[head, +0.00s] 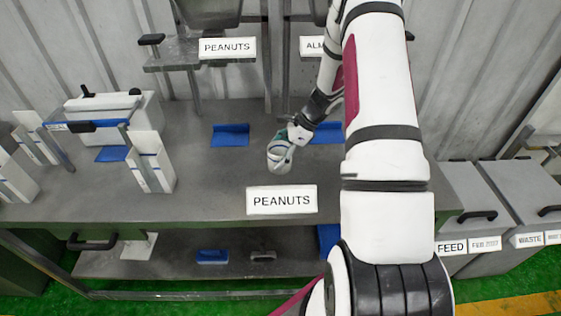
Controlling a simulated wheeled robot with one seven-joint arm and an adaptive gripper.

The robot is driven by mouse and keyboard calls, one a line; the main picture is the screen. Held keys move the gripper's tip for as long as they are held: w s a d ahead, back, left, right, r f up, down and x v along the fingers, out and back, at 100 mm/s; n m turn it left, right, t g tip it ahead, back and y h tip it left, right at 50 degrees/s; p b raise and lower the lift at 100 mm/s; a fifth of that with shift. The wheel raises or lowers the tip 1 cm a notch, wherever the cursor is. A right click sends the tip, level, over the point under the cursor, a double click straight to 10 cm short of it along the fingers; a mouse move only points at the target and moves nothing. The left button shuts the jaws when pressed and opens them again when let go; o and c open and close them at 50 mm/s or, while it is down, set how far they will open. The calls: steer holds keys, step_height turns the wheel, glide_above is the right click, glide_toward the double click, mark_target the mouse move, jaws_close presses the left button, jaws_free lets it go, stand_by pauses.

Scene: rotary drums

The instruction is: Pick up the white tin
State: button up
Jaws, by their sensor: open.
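A small white, round-topped thing that looks like the white tin (278,162) stands on the grey table, a little right of the middle of the picture. My gripper (283,149) is low over the table at the end of my arm, right at the tin. Its fingers overlap the tin's upper part in the head view. The gripper is open. It is small here, so I cannot tell whether the fingers touch the tin.
Blue trays (230,135) lie behind the tin. A PEANUTS sign (281,200) is at the table's front edge. A white machine (113,108) and white panels (152,162) stand at left. Grey FEED (470,195) and WASTE (528,190) bins stand at right.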

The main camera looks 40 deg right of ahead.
steer(key=c, duration=1.3)
